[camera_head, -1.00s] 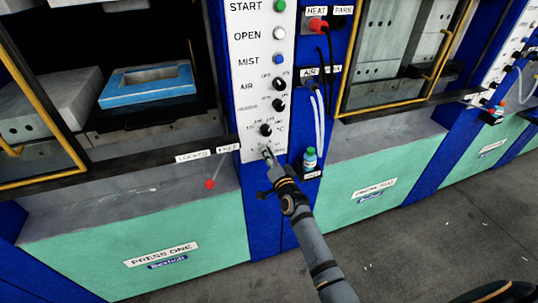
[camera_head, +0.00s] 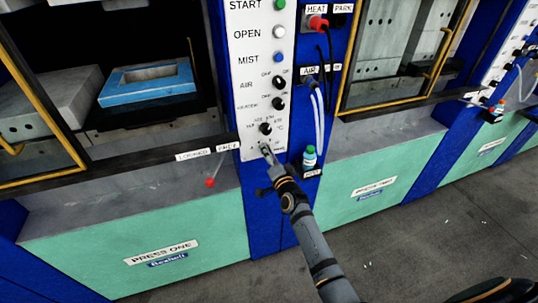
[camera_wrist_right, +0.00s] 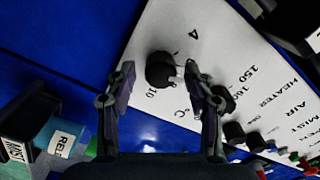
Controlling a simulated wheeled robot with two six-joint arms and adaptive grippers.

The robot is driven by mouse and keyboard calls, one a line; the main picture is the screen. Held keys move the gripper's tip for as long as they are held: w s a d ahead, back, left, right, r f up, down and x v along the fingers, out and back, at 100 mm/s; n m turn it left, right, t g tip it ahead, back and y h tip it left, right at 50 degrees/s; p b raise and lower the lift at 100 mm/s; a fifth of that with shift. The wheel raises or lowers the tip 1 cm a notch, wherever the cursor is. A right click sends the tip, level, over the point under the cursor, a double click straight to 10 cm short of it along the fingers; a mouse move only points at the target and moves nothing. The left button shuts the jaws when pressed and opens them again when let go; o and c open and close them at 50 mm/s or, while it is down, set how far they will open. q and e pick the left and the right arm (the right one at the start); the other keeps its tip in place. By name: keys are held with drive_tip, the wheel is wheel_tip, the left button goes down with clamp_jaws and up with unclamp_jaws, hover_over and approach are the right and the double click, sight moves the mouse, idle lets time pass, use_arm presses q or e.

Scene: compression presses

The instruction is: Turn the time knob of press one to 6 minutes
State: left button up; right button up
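Press one (camera_head: 110,250) is at the left in the head view, with its white control panel (camera_head: 247,90) on its right side. My right gripper (camera_head: 267,150) is at the lowest knob of that panel and largely hides it in the head view. In the right wrist view the black time knob (camera_wrist_right: 160,70) is between my two open fingertips (camera_wrist_right: 160,76), with a gap visible on each side. The numbers 4 and 10 show beside it. I cannot clearly read where the knob points. My left gripper is not in view.
Just above is another black knob (camera_head: 265,128), the heater dial. Hoses (camera_head: 318,118) run down on the right.

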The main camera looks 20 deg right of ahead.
drive_tip(key=shift+s, duration=0.1)
drive_tip(key=s, duration=1.1)
drive_tip(key=shift+s+d, duration=0.2)
drive_tip(key=shift+s, duration=0.2)
